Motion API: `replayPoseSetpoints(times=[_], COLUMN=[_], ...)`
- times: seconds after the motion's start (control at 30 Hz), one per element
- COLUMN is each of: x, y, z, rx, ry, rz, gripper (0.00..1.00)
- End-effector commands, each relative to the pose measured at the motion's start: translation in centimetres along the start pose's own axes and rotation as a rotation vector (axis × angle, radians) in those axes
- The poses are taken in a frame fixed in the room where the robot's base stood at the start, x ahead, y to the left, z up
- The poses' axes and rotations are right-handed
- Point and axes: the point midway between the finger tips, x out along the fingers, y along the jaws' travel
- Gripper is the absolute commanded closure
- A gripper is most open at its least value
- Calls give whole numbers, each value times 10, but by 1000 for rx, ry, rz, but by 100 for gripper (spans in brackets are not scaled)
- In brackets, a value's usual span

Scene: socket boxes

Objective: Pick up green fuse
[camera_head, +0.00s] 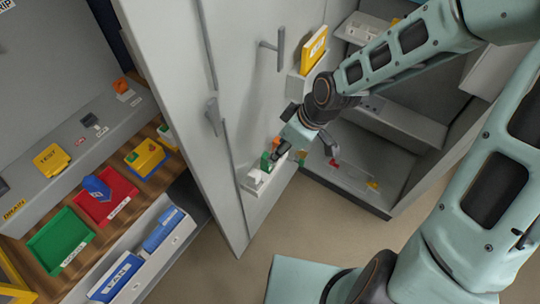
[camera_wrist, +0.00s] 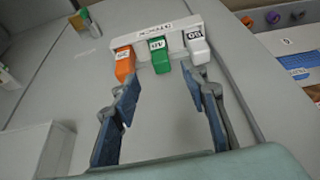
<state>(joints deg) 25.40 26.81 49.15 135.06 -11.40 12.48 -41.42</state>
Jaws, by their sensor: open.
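The green fuse (camera_wrist: 159,56) sits in the middle of a white holder (camera_wrist: 148,35) in the wrist view, between an orange fuse (camera_wrist: 125,64) and a white fuse (camera_wrist: 197,46). In the head view, the green fuse (camera_head: 265,161) shows in the holder (camera_head: 263,182) low on the grey cabinet door. My gripper (camera_wrist: 163,98) is open and empty, its two blue fingers pointing toward the holder with the green fuse ahead between them, apart from it. In the head view my gripper (camera_head: 290,158) is right beside the holder and partly hides it.
The open door (camera_head: 240,90) carries a handle (camera_head: 280,48) and a yellow box (camera_head: 314,47) higher up. To the left, a shelf holds a green tray (camera_head: 60,243) and a red tray (camera_head: 105,195). The open cabinet interior (camera_head: 385,125) lies right of the door.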

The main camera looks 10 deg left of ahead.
Motion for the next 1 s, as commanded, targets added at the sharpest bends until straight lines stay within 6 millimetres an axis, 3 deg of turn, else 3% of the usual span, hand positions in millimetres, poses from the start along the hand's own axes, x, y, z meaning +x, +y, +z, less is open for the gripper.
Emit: replayPoseSetpoints(times=[0.3,0.67,1.0], x=[39,60,99], y=[-3,-2,-1], z=[0,-1,-4], rx=[-6,-4,-4], ry=[1,1,1], rz=[-7,-5,-6], gripper=[59,59,59])
